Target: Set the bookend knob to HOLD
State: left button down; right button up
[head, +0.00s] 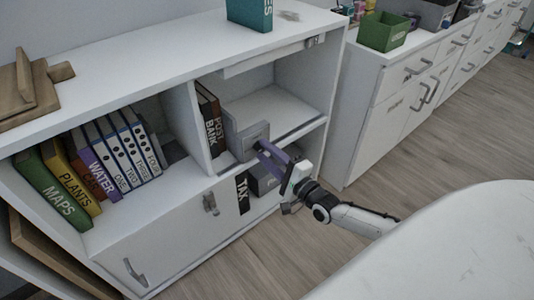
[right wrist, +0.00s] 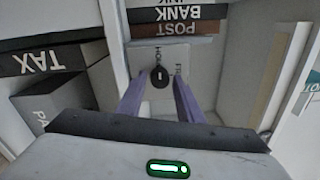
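The grey bookend (head: 246,138) stands in the open upper right compartment of the white shelf desk, against the books. In the right wrist view its grey face (right wrist: 195,60) carries a small dark round knob (right wrist: 160,77). My right gripper (head: 263,149) reaches into the compartment in front of the bookend. Its purple fingers (right wrist: 160,85) are open, one on each side of the knob, with gaps visible. Whether either finger touches it is unclear. My left gripper is out of view.
The POST and BANK books (head: 211,120) stand left of the bookend. A TAX book (head: 242,193) stands in the compartment below. Compartment walls and a shelf edge (head: 300,134) surround my gripper closely. Several binders and books fill the left compartment. A white table (head: 440,250) is at the front right.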

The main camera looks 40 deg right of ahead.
jog(key=shift+o, duration=0.7)
pick_arm(q)
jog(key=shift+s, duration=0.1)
jog(key=p, duration=0.1)
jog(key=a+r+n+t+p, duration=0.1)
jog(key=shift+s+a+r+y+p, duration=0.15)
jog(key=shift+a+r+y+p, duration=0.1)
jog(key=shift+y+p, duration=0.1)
pick_arm(e)
jog(key=s, duration=1)
jog(key=shift+s+d+f, duration=0.15)
jog(key=shift+d+f, duration=0.05)
jog(key=shift+d, duration=0.2)
